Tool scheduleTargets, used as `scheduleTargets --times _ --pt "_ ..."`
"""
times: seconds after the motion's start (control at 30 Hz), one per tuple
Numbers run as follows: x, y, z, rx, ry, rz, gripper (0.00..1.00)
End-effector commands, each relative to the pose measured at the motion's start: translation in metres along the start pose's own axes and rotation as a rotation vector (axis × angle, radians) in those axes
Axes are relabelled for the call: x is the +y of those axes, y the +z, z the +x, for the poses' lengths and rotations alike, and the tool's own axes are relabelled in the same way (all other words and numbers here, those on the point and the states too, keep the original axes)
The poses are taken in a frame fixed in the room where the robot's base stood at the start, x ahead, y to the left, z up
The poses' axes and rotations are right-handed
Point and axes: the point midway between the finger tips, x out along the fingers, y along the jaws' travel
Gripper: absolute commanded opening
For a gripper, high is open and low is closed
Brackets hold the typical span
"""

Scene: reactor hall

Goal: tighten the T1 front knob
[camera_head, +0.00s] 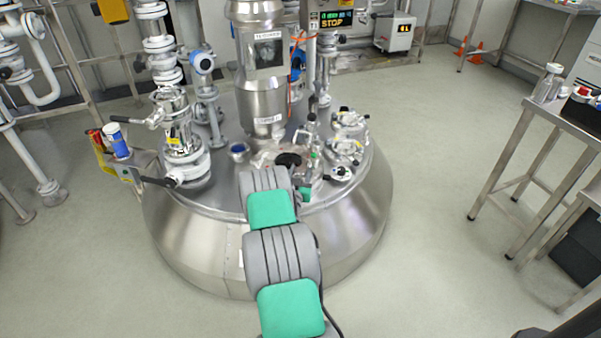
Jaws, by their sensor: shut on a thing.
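The steel reactor vessel (350,235) stands in the middle of the view, with its domed lid facing me. My arm reaches up from the bottom to the lid. My gripper (313,166) is small in the picture, at the fittings on the front right of the lid, and partly hidden by my arm. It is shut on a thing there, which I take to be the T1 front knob. The knob itself is hidden, so its turn and seating cannot be told. Other clamped ports (345,150) with dark knobs sit just right of my gripper.
A tall steel column (262,95) rises behind my gripper. Valves and pipes (180,135) crowd the lid's left side. A blue-and-white can (117,142) stands at the left edge. A steel table (555,118) stands right; the floor between is clear.

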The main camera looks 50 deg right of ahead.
Motion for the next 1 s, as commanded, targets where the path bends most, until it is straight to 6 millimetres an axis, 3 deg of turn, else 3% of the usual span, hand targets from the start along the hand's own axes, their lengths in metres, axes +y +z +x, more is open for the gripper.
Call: scheduleTargets --times 0.37,0.9,0.93,1.0 --pt "-0.0018 0.0088 0.0006 0.003 0.060 0.000 0.06" --pt "0.0009 -0.0007 0.0002 0.001 0.144 0.001 0.06" --pt "0.0009 -0.0007 0.0002 0.001 0.144 0.001 0.48" --pt "0.0009 -0.0007 0.0002 0.001 0.144 0.001 0.54"
